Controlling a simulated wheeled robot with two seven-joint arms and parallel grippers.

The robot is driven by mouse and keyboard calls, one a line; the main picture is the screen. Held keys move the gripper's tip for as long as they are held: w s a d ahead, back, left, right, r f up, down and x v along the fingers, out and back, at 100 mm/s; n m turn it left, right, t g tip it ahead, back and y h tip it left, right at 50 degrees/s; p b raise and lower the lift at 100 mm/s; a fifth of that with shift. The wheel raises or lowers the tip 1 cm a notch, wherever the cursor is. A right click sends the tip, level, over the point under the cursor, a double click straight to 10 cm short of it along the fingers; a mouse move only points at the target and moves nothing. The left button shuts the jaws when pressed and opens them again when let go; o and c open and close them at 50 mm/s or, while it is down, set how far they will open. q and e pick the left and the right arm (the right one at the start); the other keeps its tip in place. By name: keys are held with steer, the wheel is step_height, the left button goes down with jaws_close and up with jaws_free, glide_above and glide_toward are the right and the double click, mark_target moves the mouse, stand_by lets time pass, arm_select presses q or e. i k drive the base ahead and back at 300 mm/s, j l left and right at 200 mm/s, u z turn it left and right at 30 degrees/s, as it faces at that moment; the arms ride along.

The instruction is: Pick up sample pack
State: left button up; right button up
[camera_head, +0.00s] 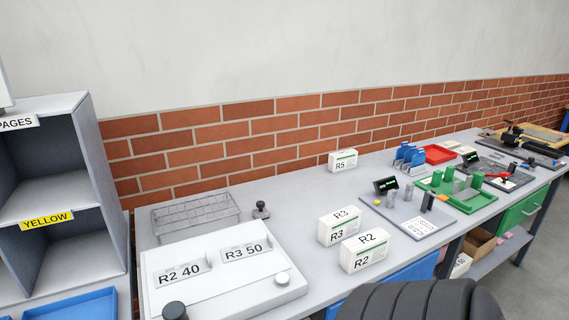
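Several small white packs with green-marked labels stand on the grey workbench. One marked R2 (364,251) is nearest the front edge, and one marked R3 (339,225) is just behind it to the left. One marked R5 (342,160) stands farther back by the brick wall. No pack is labelled as the sample pack, so I cannot tell which one that is. All of them stand upright on the bench. Neither of my grippers is in view.
A white board (217,270) with R2 40 and R3 50 labels is at the left. A wire rack (195,213) lies behind it. A green tray (467,194) and red tray (436,153) are right. Bench between rack and R5 is mostly clear.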

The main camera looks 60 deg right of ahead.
mark_target(335, 226)
steer(key=z, duration=2.2)
